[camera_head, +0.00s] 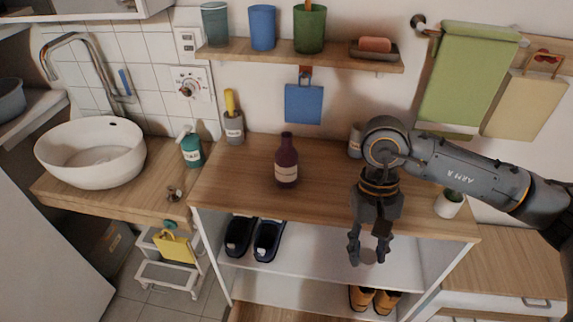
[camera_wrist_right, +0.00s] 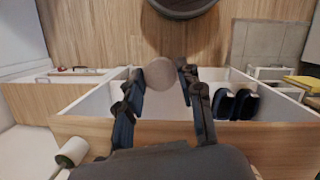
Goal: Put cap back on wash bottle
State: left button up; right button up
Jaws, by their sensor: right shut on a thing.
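A dark red bottle (camera_head: 287,170) with a pale label stands upright on the wooden counter (camera_head: 235,180). I take it for the wash bottle; its top is too small to read clearly. My right gripper (camera_head: 368,256) points down in front of the counter's front edge, to the right of the bottle and apart from it. In the right wrist view, a round brownish cap (camera_wrist_right: 160,72) sits between the fingertips of my right gripper (camera_wrist_right: 163,85), which is shut on it. I cannot make out the cap clearly in the head view. My left gripper is not in view.
A teal pump bottle (camera_head: 192,150) and a grey cup (camera_head: 233,127) stand left of the dark red bottle. A white pot (camera_head: 449,204) is on the counter's right end. A shelf (camera_head: 330,54) hangs above. Dark shoes (camera_head: 254,238) sit below. The counter around the bottle is clear.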

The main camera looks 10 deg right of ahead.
aim_at(285, 156)
jog(key=l+z, duration=0.15)
jog(key=l, duration=0.35)
jog(key=i+l+z, duration=0.1)
jog(key=l, duration=0.45)
jog(key=i+l+z, duration=0.15)
jog(key=l, duration=0.35)
